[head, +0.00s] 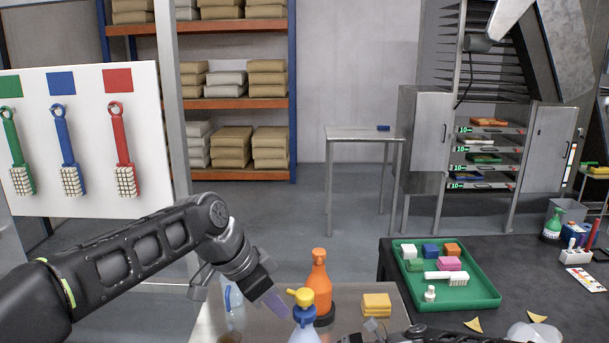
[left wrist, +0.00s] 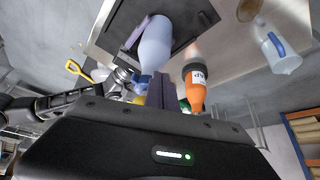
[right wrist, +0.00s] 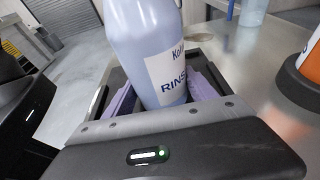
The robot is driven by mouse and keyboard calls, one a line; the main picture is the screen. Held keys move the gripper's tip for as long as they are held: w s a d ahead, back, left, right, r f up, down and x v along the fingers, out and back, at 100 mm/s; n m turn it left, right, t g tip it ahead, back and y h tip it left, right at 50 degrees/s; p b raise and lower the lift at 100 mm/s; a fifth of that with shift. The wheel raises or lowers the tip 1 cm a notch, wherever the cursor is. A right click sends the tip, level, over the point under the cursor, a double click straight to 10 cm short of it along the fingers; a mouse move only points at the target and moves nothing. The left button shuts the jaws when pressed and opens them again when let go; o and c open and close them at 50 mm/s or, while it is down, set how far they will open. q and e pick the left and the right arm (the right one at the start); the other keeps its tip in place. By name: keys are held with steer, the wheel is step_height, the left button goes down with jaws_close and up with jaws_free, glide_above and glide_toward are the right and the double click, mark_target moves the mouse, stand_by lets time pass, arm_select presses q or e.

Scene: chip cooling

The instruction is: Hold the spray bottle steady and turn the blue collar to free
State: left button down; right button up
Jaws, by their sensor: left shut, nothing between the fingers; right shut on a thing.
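The spray bottle has a pale blue body (right wrist: 140,35) with a white "RINS…" label, a blue collar (head: 304,316) and a yellow spray head (head: 301,297). My right gripper (right wrist: 165,95) is shut around the body, which appears upright; in the head view only part of that gripper shows at the bottom edge. My left gripper (head: 277,304) is shut and empty just left of the collar, its purple fingers pointing down and right. In the left wrist view its fingers (left wrist: 160,88) overlap the collar area beside the bottle body (left wrist: 156,45); I cannot tell whether they touch.
An orange bottle (head: 319,280) stands close behind the spray bottle on the metal table (head: 350,294). Yellow sponges (head: 376,303) lie to its right and a clear bottle (head: 234,300) stands left. A green tray (head: 490,290) with blocks and a brush sits on the dark table at right.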

arm_select(q)
steer(key=shift+s+d, duration=0.2)
steer(key=shift+s, duration=0.15)
stand_by(0.7)
steer(key=shift+s+d, duration=0.45)
steer(key=shift+s, duration=0.3)
steer(key=shift+s+d, duration=0.25)
steer(key=shift+d, duration=0.05)
steer(key=shift+s+a, duration=0.1)
steer(key=shift+a, duration=0.05)
stand_by(0.3)
steer(key=shift+s+a, duration=0.15)
steer(key=shift+s, duration=0.05)
stand_by(0.3)
steer(key=shift+r, duration=3)
